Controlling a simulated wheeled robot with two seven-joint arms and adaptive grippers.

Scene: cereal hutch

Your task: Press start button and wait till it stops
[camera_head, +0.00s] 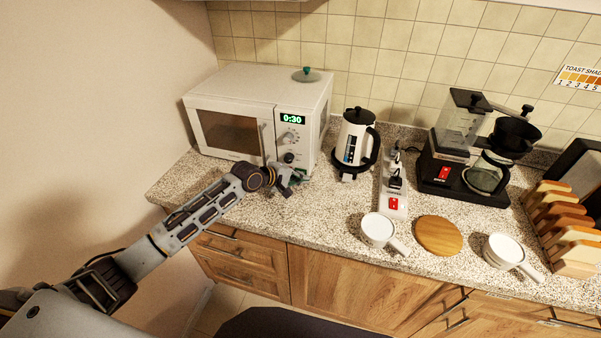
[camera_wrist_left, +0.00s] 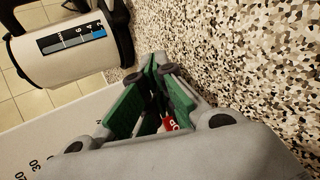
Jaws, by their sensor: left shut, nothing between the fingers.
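The white microwave (camera_head: 235,85) stands at the back left of the counter with its door closed. Its display (camera_head: 292,119) reads 0:30 in green. Its control panel (camera_head: 291,138) has knobs on it, and its lower end is partly covered by my left gripper. My left gripper (camera_head: 292,183) is shut and empty, low in front of the panel; I cannot tell whether it touches. In the left wrist view the green-padded fingers (camera_wrist_left: 152,92) are together, beside a pale panel with numbers (camera_wrist_left: 40,150). A small red part (camera_wrist_left: 169,123) shows between the fingers; I cannot tell what it is.
A white kettle (camera_head: 352,145) stands right of the microwave.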

